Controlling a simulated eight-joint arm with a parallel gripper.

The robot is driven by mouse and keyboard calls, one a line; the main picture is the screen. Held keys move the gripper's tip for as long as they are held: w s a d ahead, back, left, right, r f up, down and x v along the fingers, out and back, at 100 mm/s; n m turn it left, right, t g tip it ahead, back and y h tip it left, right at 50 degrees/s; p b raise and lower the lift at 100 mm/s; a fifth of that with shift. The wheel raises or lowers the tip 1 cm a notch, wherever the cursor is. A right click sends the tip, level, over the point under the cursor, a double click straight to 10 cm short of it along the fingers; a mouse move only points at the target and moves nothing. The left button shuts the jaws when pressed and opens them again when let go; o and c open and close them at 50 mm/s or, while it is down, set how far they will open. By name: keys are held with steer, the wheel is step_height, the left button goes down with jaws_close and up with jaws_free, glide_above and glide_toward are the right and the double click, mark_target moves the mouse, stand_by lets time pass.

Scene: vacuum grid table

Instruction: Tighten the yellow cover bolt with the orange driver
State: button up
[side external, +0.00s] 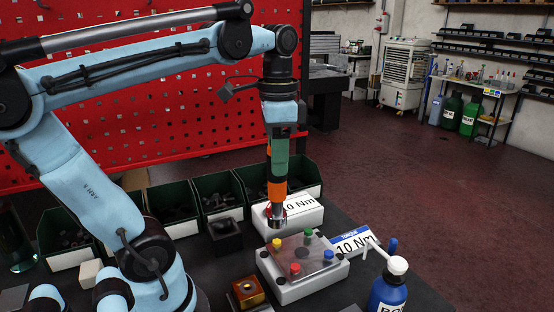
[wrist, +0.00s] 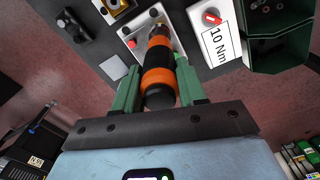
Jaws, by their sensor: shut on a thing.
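My gripper (side external: 278,158) is shut on the orange driver (side external: 277,190), which hangs upright with its metal tip down. In the wrist view the orange and black driver handle (wrist: 158,75) sits between the green fingers of my gripper (wrist: 160,88). The yellow bolt (side external: 276,243) is at the back left corner of the cover (side external: 305,252) on a light grey housing (side external: 300,287). The driver tip is close above the yellow bolt; a small gap seems to show. Red, blue and green bolts are at the other corners. The driver hides the yellow bolt in the wrist view.
A white 10 Nm box (side external: 309,216) stands behind the housing, close to the driver. A black holder (side external: 226,237), brass block (side external: 247,292) and green bins (side external: 215,190) are left and behind.

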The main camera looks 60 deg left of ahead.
mark_target(278, 185)
steer(key=shift+f, duration=3.3)
stand_by(4.5)
